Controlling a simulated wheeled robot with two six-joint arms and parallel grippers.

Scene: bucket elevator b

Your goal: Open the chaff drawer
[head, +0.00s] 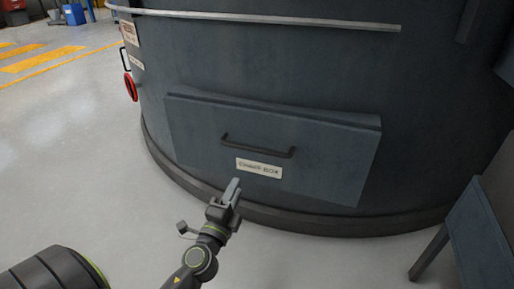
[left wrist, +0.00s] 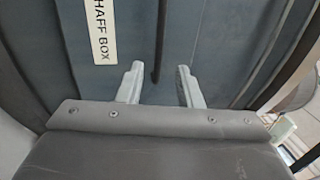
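The chaff drawer (head: 200,140) is a dark blue-grey box front on the curved machine wall, with a white label (head: 259,168). No gap shows around its front. Its dark bar handle (head: 257,150) sits above the label. My left gripper (head: 232,187) is just in front of the drawer, below and left of the handle. In the left wrist view the gripper (left wrist: 160,84) is open and empty, with its two fingers apart. The handle (left wrist: 158,45) shows there as a dark bar ahead, lined up between the fingers. The label (left wrist: 102,28) lies to its left. My right gripper is out of view.
The round dark machine (head: 420,110) fills the middle and right. A pale rail (head: 270,18) curves above the drawer, and a red wheel (head: 130,87) is on the left. A blue-grey panel on legs (head: 482,235) stands at lower right. Grey floor (head: 70,150) is clear at left.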

